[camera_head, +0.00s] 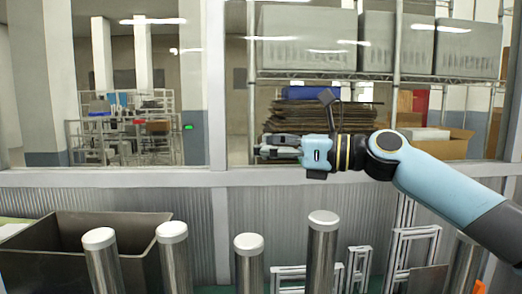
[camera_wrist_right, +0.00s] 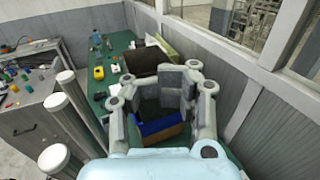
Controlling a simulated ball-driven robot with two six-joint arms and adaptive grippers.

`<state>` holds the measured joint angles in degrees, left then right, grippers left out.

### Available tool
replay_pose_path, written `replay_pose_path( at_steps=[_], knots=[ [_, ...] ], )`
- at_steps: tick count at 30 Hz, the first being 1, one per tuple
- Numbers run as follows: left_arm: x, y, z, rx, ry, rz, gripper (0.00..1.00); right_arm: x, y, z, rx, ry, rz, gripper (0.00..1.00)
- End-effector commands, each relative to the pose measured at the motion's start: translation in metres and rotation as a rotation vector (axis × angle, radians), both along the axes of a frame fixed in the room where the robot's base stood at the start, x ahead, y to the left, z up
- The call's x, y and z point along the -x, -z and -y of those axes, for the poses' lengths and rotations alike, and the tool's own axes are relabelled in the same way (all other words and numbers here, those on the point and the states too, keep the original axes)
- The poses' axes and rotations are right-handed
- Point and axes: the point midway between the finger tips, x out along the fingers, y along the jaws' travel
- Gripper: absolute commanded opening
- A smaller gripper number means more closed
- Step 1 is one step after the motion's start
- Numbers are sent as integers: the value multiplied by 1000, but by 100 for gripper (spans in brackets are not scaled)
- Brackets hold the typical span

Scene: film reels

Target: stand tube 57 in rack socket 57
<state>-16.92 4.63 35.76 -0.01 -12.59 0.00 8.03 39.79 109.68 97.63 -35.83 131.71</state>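Several upright metal cylinders with white round caps stand along the bottom of the head view, among them a left one (camera_head: 100,262), a second (camera_head: 173,255), a third (camera_head: 249,265) and a taller one (camera_head: 323,250). No number is readable on them, so I cannot tell which is tube 57. No socket marked 57 can be made out. My right gripper (camera_head: 264,149) is raised above and behind the cylinders, apart from them, pointing left. My left gripper is out of view.
A dark open bin (camera_head: 60,235) stands at lower left. White frames (camera_head: 410,245) stand at lower right. A low wall with a window ledge (camera_head: 110,178) runs behind. In the right wrist view, a green bench (camera_wrist_right: 125,45) carries small items, and a blue-edged box (camera_wrist_right: 158,128) lies beyond the fingers.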

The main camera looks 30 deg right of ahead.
Motion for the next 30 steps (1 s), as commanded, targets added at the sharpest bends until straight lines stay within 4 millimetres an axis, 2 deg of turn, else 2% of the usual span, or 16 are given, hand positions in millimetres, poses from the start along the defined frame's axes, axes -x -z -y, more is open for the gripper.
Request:
replay_pose_path(
  at_steps=[2, 20, 30],
  knots=[
    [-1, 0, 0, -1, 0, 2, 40, 0, 0, 0, 0, 0, 0, 1],
    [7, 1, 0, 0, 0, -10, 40, 0, 0, 0, 0, 0, 1, 79],
    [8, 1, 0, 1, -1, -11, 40, 0, -4, 0, 2, 0, 3, 80]
  ],
)
